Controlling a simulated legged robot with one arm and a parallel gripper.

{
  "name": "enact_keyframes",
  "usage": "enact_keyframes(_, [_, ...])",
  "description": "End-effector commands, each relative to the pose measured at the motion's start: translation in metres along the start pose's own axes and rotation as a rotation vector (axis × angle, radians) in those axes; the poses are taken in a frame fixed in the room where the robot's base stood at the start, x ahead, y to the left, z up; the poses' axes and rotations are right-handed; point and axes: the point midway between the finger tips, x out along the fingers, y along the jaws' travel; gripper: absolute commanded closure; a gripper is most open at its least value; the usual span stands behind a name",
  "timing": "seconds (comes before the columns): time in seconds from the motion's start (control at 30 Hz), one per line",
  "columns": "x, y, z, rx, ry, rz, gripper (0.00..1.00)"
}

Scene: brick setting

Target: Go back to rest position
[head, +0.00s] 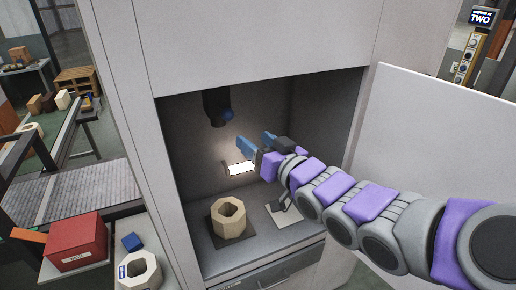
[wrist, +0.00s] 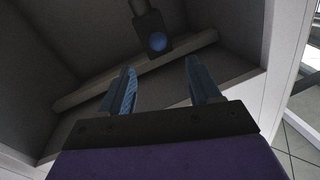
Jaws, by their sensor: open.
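My gripper (head: 258,146) is inside the open front of a grey cabinet (head: 270,60), at the end of my purple and grey arm. Its two blue fingers stand apart with nothing between them, as the wrist view (wrist: 162,88) also shows. A beige octagonal ring-shaped block (head: 229,218) sits on a dark square pad on the cabinet floor, below and left of my gripper, not touching it. A dark fixture with a blue round tip (head: 222,108) hangs from the cabinet's ceiling; it also shows in the wrist view (wrist: 152,32).
The cabinet door (head: 440,130) stands open at the right, behind my arm. A lit panel (head: 239,168) is inside the cabinet. Shelves and tables stand farther left.

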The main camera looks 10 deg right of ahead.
Motion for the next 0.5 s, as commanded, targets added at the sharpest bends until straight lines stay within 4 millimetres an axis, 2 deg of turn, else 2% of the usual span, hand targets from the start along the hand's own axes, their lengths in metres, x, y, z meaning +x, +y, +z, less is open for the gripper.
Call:
enact_keyframes(0.33, [-0.001, 0.001, 0.001, -0.002, -0.007, 0.004, 0.38])
enact_keyframes(0.43, [-0.003, 0.007, 0.015, -0.011, -0.057, 0.038, 0.38])
enact_keyframes(0.5, [-0.008, 0.017, 0.035, -0.021, -0.135, 0.089, 0.38])
